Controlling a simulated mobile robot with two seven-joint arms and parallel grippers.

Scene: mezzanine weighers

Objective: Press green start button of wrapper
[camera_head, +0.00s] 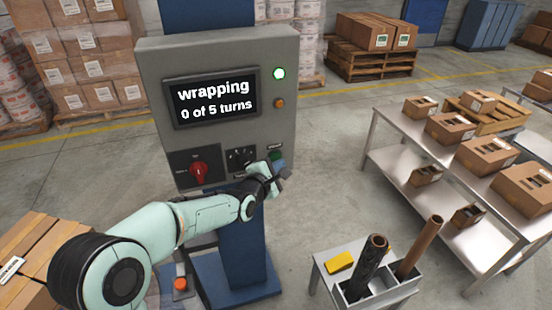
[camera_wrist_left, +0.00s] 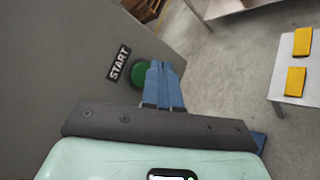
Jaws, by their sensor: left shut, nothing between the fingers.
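The wrapper's grey control box (camera_head: 225,55) stands on a blue post. Its screen (camera_head: 215,98) reads "wrapping 0 of 5 turns". A green lamp (camera_head: 279,73) is lit, with a dull orange lamp (camera_head: 279,103) below it. My left gripper (camera_head: 279,165) is at the lower right of the panel, shut and empty. It largely hides the green start button (camera_head: 274,156). In the left wrist view, the green button (camera_wrist_left: 139,74) shows beside the START label (camera_wrist_left: 119,63). The shut blue fingers (camera_wrist_left: 158,68) overlap its right edge; I cannot tell whether they touch it. My right gripper is not in view.
A red knob (camera_head: 199,170) and a black dial (camera_head: 240,157) sit left of the button. A steel table (camera_head: 385,122) with cartons is at right.

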